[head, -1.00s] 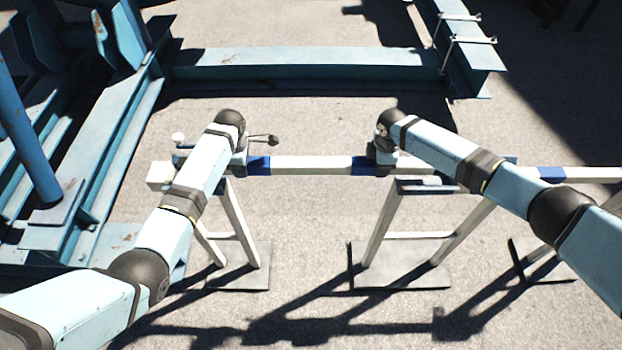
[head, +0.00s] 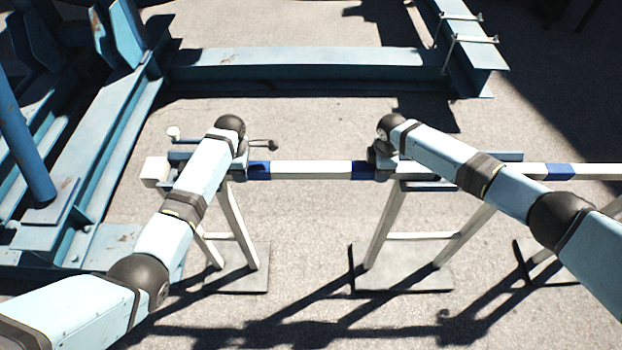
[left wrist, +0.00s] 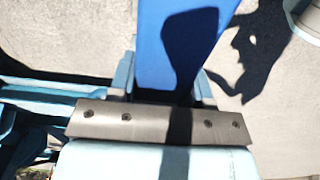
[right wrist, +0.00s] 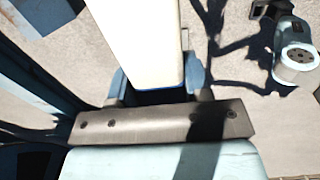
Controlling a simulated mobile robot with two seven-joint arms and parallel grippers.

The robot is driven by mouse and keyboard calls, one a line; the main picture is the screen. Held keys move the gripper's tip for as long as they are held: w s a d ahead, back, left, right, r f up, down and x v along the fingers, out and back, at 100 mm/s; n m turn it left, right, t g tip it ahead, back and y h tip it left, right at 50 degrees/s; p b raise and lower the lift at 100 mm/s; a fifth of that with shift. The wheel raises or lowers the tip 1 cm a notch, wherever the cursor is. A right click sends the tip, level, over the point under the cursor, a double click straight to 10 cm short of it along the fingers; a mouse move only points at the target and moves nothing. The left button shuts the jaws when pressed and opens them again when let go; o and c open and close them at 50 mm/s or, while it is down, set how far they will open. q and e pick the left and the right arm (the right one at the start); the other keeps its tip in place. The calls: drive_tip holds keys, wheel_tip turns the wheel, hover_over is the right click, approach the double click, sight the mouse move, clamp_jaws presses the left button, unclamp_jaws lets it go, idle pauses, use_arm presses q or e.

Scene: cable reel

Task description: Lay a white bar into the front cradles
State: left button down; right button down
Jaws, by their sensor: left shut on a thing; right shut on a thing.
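A long white bar (head: 312,169) with blue bands runs across the head view over trestles, past the right picture edge. My left gripper (head: 241,169) is shut on it by the left blue band (left wrist: 180,45). My right gripper (head: 381,168) is shut on it near the middle blue band; white bar (right wrist: 140,40) shows between its fingers in the right wrist view. Blue cradle tops show at the left trestle (head: 236,225) and right trestle (head: 374,235). My arms hide parts of both, so I cannot tell whether the bar touches them.
A blue steel beam (head: 300,64) lies behind the bar, joined to another beam (head: 462,50) at the right. Blue steelwork (head: 95,150) stands close at the left. Another trestle foot (head: 560,270) is at the right. Concrete between the beam and bar is clear.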

use_arm(q)
drive_tip(key=shift+f, duration=0.4)
use_arm(e)
drive_tip(key=shift+f, duration=0.4)
use_arm(q)
drive_tip(key=c, duration=0.6)
unclamp_jaws()
drive_tip(key=shift+r, duration=0.15)
use_arm(e)
drive_tip(key=c, duration=0.6)
unclamp_jaws()
drive_tip(key=shift+r, duration=0.15)
use_arm(q)
drive_tip(key=shift+o, duration=0.2)
use_arm(e)
drive_tip(key=shift+o, duration=0.2)
use_arm(q)
wheel_tip(320, 180, up, 12)
drive_tip(key=shift+f, duration=0.15)
drive_tip(key=shift+r, duration=0.2)
use_arm(e)
drive_tip(key=shift+r, duration=0.55)
wheel_tip(320, 180, up, 11)
use_arm(q)
drive_tip(key=shift+s+f, duration=0.1)
use_arm(e)
drive_tip(key=shift+s+f, duration=0.1)
